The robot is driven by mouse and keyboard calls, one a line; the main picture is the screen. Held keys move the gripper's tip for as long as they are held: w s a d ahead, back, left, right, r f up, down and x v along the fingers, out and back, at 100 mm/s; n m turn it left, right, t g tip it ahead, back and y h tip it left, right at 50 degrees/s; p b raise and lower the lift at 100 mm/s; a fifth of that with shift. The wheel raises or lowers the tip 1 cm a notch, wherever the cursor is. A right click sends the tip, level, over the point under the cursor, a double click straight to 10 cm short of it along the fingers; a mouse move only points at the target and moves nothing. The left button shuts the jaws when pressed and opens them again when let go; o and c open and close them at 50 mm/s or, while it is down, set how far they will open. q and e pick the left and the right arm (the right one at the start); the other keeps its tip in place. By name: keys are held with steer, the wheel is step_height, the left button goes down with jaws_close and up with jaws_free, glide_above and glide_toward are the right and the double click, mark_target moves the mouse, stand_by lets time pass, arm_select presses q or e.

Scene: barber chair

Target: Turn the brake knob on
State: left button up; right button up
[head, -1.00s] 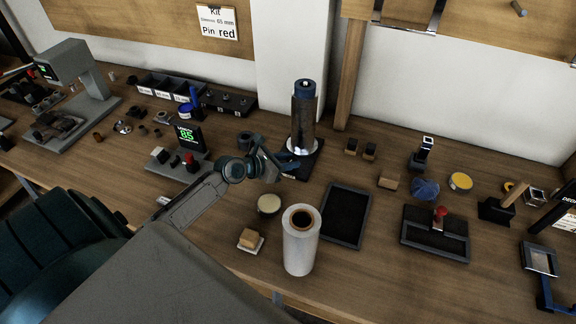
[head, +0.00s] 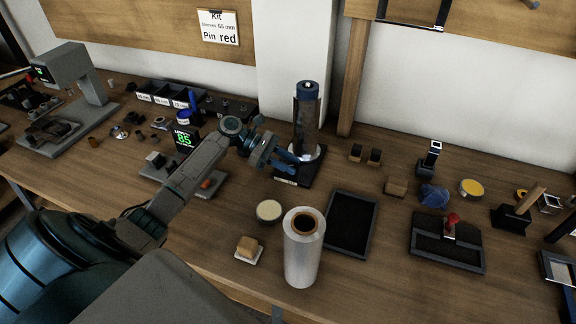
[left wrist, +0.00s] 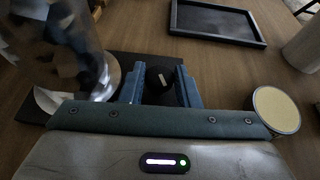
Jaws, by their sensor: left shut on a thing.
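The brake knob (left wrist: 160,82) is a small dark round knob with a pale mark, seen in the left wrist view. It sits on the black base (left wrist: 128,62) of an upright cylinder stand. My left gripper (left wrist: 160,88) has its blue fingers on either side of the knob, shut on it. In the head view my left gripper (head: 291,163) is at the front of the same stand (head: 306,122), and its fingers hide the knob there. The stand has a blue top and a bright metal lower ring. My right gripper is not in view.
A white film roll (head: 302,262), a cream-topped round tin (head: 268,211) and a dark tray (head: 350,226) stand in front of the stand. A display reading 85 (head: 186,139) is at the left. A red-knobbed dark fixture (head: 447,245) is at the right.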

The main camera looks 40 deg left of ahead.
arm_select(q)
steer(key=m+g, duration=0.2)
steer(key=g, duration=0.1)
steer(key=shift+w+m+h, duration=0.2)
steer(key=shift+m+h, duration=0.1)
steer(key=shift+m, duration=0.1)
steer(key=shift+f+m+g, duration=0.1)
steer(key=shift+m+g, duration=0.3)
steer(key=shift+g, duration=0.5)
